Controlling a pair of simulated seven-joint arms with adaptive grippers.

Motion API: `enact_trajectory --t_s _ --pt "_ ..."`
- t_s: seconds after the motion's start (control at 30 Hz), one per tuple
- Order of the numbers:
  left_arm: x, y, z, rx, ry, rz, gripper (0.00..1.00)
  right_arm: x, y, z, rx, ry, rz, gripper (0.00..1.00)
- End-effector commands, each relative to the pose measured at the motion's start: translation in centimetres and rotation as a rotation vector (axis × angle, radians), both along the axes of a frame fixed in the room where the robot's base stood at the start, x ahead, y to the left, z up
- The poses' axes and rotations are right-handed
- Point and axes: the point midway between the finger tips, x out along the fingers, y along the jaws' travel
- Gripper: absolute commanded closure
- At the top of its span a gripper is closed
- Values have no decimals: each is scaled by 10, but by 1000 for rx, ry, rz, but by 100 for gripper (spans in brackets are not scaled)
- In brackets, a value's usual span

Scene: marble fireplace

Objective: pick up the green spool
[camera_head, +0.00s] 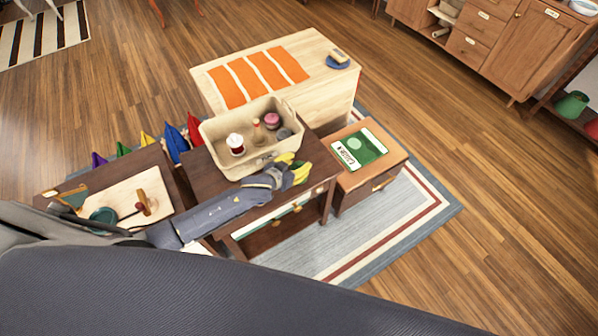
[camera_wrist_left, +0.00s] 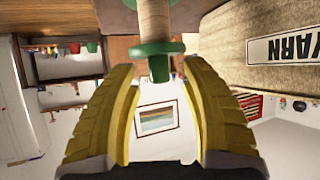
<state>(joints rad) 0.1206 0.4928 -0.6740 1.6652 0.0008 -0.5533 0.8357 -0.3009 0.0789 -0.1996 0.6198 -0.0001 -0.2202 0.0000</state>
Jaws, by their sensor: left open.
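The green spool (camera_wrist_left: 157,49) shows in the left wrist view at the top centre, with green flanges and a pale tan core. Its lower end lies between the yellow fingertips of my left gripper (camera_wrist_left: 158,70), with a gap visible on each side. In the head view my left gripper (camera_head: 295,170) is open beside the front right side of the beige bin, above the dark table. I cannot make out the green spool in the head view; the gripper may hide it. My right gripper is not in view.
The beige bin (camera_head: 212,135), labelled YARN in the wrist view (camera_wrist_left: 283,47), holds a red-and-white item (camera_head: 236,145) and a pink one (camera_head: 272,120). A cabinet (camera_head: 358,185) with a green book (camera_head: 359,148) stands to the right. A pale chest (camera_head: 318,98) stands behind.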

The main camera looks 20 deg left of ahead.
Motion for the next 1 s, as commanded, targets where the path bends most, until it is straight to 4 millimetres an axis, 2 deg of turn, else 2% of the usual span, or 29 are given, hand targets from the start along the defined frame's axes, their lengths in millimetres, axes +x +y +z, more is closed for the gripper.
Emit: enact_trajectory --t_s 0.1,0.37,0.4,0.8,1.0 --pt "6 -2 -3 0 0 0 54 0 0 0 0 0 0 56" --pt "7 -3 -4 0 0 0 54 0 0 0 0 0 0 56" --pt "7 -3 -4 0 0 0 52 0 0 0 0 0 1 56" --pt "7 -2 -4 0 0 0 98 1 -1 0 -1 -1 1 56" --pt "7 -2 -4 0 1 0 100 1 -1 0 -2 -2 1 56"
